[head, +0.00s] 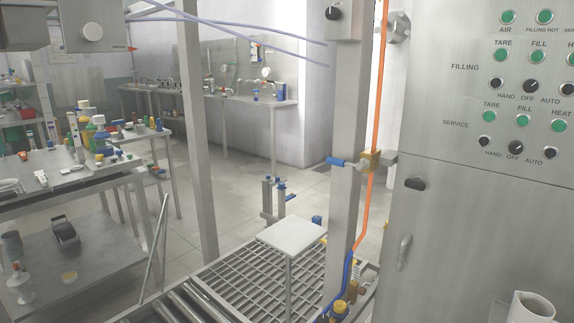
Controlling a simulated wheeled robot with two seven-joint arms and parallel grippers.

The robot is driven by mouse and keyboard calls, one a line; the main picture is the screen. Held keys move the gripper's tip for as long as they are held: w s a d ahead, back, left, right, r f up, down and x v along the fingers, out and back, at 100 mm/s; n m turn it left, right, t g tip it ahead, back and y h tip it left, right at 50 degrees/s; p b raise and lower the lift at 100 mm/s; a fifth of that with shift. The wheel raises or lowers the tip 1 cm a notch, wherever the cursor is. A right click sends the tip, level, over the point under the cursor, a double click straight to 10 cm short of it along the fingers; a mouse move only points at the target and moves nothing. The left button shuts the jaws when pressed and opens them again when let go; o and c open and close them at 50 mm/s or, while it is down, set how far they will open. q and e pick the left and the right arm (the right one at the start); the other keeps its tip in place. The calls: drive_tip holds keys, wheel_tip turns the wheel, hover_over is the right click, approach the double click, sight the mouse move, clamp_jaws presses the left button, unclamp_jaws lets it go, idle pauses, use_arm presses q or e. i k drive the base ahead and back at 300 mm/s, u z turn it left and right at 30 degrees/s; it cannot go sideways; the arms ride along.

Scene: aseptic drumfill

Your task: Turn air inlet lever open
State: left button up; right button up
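A lever with a blue grip (336,161) sticks out to the left from a brass valve (371,161), roughly level, in front of a steel post (347,120). An orange hose (379,80) runs down to the valve and continues below it. The lever appears to lie across the hose line. Neither of my grippers is in the head view.
A steel control cabinet (470,240) with green buttons and black knobs fills the right side. A white mug (532,307) stands at the bottom right. A grated platform (240,275) with a pale plate (292,236) lies below. A cluttered bench (60,190) is at the left.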

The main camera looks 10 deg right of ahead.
sight(330, 160)
drive_tip(key=z, duration=0.05)
drive_tip(key=k, duration=0.2)
drive_tip(key=z, duration=0.65)
drive_tip(key=i, duration=0.85)
drive_tip(key=z, duration=0.75)
